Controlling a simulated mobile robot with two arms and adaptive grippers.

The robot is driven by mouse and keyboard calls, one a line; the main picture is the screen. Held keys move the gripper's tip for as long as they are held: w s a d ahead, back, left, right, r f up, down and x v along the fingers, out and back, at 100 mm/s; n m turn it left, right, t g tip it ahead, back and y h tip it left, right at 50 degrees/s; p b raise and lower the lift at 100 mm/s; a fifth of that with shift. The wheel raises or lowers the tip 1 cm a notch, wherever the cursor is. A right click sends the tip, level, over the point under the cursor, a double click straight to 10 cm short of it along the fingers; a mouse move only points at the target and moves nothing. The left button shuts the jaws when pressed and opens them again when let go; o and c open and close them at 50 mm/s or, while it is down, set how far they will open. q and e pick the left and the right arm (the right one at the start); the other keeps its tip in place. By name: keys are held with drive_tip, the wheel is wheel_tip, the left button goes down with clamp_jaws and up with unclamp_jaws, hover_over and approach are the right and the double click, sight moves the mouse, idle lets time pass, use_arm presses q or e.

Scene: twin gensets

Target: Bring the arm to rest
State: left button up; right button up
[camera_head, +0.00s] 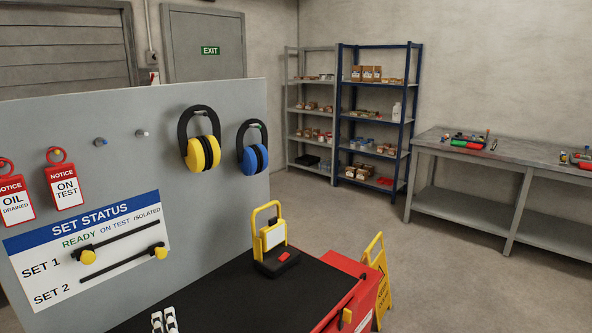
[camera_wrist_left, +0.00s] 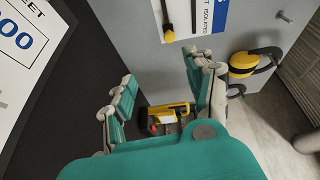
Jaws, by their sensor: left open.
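My left gripper (camera_wrist_left: 160,72) shows in the left wrist view with its two teal and grey fingers spread apart. It is open, and nothing shows held between the fingers. Past the fingers, a yellow-handled device (camera_wrist_left: 163,112) shows lower in the picture, partly covered by my gripper. My right gripper is in neither view. At the bottom edge of the head view are small pale segmented pieces (camera_head: 165,320); I cannot tell what they are.
A grey panel (camera_head: 225,105) with a status board (camera_head: 140,215), red tags and ear defenders (camera_head: 203,152) stands at left. A black-topped cart (camera_head: 305,295) bears a yellow-handled device (camera_head: 272,240). A yellow floor sign (camera_head: 380,275) stands beside it. Floor is clear toward shelves and workbench (camera_head: 465,200).

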use_arm(q)
drive_tip(key=s+f+n+g+h, duration=0.1)
drive_tip(key=s+f+n+g, duration=0.1)
drive_tip(key=s+f, duration=0.1)
drive_tip(key=s+a+f+n+g+h, duration=0.1)
drive_tip(key=s+f+n+g, duration=0.1)
drive_tip(key=s+f, duration=0.2)
drive_tip(key=s+f+n+g, duration=0.2)
drive_tip(key=s+f, duration=0.1)
drive_tip(key=s, duration=0.2)
drive_tip(key=shift+s+a+f+h, duration=0.2)
drive_tip(key=shift+s+h, duration=0.05)
drive_tip(key=shift+h, duration=0.15)
drive_tip(key=s+d+f+n+g+h, duration=0.2)
drive_tip(key=s+d+g+h, duration=0.15)
drive_tip(key=s, duration=0.45)
drive_tip(key=s+d+f+n+g+h, duration=0.1)
drive_tip(key=s+d+f+g+h, duration=0.2)
drive_tip(key=s, duration=0.6)
wheel_tip(320, 180, down, 26)
drive_tip(key=s, duration=0.1)
drive_tip(key=s+a+f+g+y+b, duration=0.1)
drive_tip(key=s+a+f+g, duration=0.1)
drive_tip(key=s+f, duration=1.4)
drive_tip(key=shift+s+f, duration=0.2)
drive_tip(key=shift+s, duration=0.25)
